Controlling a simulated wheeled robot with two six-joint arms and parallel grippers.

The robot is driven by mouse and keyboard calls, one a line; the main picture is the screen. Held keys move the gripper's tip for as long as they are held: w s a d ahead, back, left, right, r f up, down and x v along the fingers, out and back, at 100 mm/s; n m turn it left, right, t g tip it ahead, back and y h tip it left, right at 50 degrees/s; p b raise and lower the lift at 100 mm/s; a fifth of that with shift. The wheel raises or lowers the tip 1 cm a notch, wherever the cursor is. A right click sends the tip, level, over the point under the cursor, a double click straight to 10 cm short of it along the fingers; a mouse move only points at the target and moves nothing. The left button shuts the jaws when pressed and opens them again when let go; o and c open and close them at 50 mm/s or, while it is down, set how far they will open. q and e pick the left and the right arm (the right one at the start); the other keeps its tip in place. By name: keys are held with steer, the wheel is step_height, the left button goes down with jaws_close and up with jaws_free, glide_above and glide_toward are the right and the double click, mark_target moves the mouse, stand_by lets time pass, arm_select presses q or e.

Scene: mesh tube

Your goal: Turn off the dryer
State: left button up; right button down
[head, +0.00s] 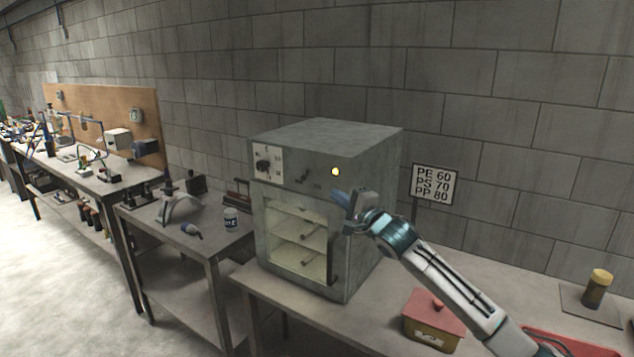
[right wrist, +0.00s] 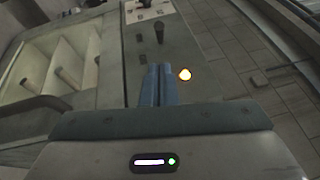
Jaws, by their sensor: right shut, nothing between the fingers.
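The dryer (head: 350,150) is a grey metal box on the table, with a glass front door (head: 300,240) showing shelves inside. Its upper front panel has a dial (head: 263,164) on a white plate, a dark switch lever (head: 302,176) and a lit yellow lamp (head: 335,171). My right gripper (head: 341,197) is shut and empty, in front of the panel just below the lamp. In the right wrist view its fingers (right wrist: 158,84) point at the panel, with the lamp (right wrist: 184,74) to their right and the switch lever (right wrist: 159,32) beyond them. Contact cannot be told. My left gripper is not in view.
A sign (head: 435,184) reading PE 60, PS 70, PP 80 stands right of the dryer. A red-lidded box (head: 433,322) and a yellow-capped jar (head: 597,288) are on the table at right. A side table (head: 190,215) at left holds a small bottle (head: 231,219).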

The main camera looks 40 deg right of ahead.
steer(key=p, duration=0.3)
glide_toward(308, 175)
steer(key=w, duration=0.4)
steer(key=shift+w+r, duration=0.25)
steer(key=shift+r, duration=0.05)
steer(key=shift+w, duration=0.65)
